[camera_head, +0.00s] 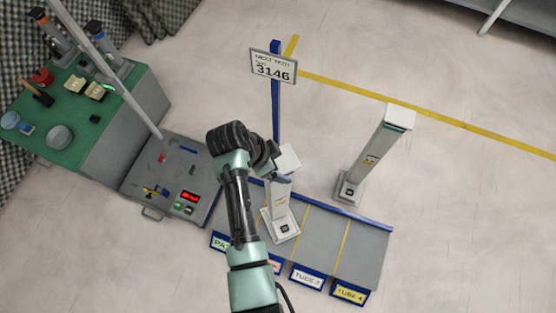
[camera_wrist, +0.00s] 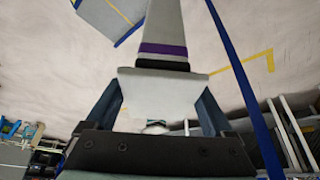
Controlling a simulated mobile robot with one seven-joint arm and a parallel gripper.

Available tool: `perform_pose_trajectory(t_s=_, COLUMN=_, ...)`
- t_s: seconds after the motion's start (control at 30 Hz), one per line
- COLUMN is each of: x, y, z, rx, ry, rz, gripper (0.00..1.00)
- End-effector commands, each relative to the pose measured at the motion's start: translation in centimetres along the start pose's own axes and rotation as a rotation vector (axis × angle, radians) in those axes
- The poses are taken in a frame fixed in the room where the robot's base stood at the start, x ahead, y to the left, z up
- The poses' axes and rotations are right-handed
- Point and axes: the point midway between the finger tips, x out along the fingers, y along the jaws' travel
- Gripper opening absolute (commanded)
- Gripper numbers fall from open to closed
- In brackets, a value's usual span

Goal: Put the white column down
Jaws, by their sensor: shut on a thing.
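A white column (camera_head: 280,197) with a square base stands upright over the grey mat (camera_head: 362,262), above the lanes left of centre. I cannot tell if its base touches the mat. My gripper (camera_head: 273,158) is at the column's top, partly hidden by my arm. In the wrist view, my gripper (camera_wrist: 160,108) has its two fingers on either side of the column's wide white head (camera_wrist: 160,84). The shaft beyond it has a purple and a black band. A second white column (camera_head: 374,150) stands apart to the right, its base just behind the mat.
A blue post with a sign reading 3146 (camera_head: 273,70) rises close behind the held column. Blue-framed labels (camera_head: 308,276) line the mat's front edge. A grey panel with a red display (camera_head: 190,196) and a green-topped bench (camera_head: 65,110) are at left. Floor at right is clear.

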Motion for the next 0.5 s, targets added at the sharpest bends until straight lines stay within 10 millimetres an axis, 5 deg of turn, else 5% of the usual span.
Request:
perform_pose_trajectory(t_s=0.13, x=-0.11, y=-0.24, z=-0.18, rx=0.002, ry=0.005, rz=-0.006, gripper=0.00)
perform_pose_trajectory(t_s=0.17, x=0.10, y=0.01, z=0.04, rx=0.000, ry=0.000, rz=0.000, gripper=0.92)
perform_pose_trajectory(t_s=0.2, x=0.09, y=0.01, z=0.04, rx=0.000, ry=0.000, rz=0.001, gripper=1.00)
perform_pose_trajectory(t_s=0.5, x=-0.25, y=-0.01, z=-0.05, rx=0.000, ry=0.000, rz=0.000, gripper=1.00)
